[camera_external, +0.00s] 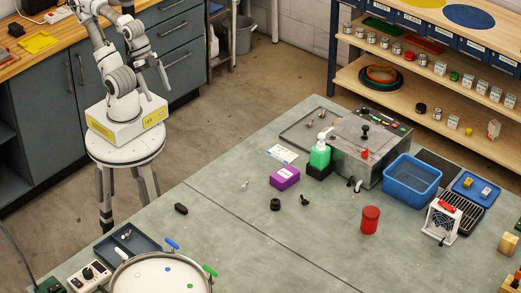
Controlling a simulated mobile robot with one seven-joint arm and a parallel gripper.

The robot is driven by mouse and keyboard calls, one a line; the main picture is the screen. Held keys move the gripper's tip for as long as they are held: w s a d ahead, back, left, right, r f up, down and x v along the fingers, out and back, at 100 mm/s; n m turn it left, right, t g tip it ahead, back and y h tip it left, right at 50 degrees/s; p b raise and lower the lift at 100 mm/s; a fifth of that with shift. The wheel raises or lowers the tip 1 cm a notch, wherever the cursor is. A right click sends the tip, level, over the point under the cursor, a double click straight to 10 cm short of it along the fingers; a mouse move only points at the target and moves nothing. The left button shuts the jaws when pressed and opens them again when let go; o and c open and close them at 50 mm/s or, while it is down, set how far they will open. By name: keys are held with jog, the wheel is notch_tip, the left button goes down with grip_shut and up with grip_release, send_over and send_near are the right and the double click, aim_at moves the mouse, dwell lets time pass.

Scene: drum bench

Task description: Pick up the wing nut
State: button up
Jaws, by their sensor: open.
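My gripper (155,88) hangs open and empty at the upper left, beside my arm's base and well away from the bench (225,235). A small pale metal piece (244,184) lies on the bench left of the purple box (285,177); it may be the wing nut, but it is too small to be sure. A small dark piece (305,200) lies right of a black ring-like part (275,204), and its shape is also unclear. Small metal pieces (127,234) lie in a dark tray (112,250) at the bench's left.
A round drum (160,284) with blue and green clips stands at the front left. A red cylinder (370,220), green bottle (320,156), grey machine (352,155) and blue bin (405,180) stand to the right. The bench's middle is mostly clear.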

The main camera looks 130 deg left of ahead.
dwell(0.3)
jog(key=c, duration=0.7)
jog(key=w+a+f+n+g+h+b, duration=0.1)
jog(key=w+a+f+n+g+h, duration=0.3)
jog(key=w, duration=0.7)
jog(key=w+a+r+n+g+b, duration=0.1)
jog(key=w+n, duration=0.6)
jog(key=w, duration=0.4)
jog(key=w+a+f+n+h+b, duration=0.1)
jog(key=w+a+f+n+h, duration=0.35)
jog(key=w+a+f, duration=0.3)
jog(key=n+t+h+b, duration=0.1)
jog(key=n+t+h, duration=0.1)
jog(key=n+h, duration=0.25)
send_near(244, 183)
jog(key=shift+y, duration=0.5)
jog(key=b+x, duration=0.1)
jog(key=x, duration=0.5)
jog(key=b+x, duration=0.1)
jog(key=x, duration=0.3)
jog(key=shift+d+r+b, duration=0.3)
jog(key=shift+r, duration=0.05)
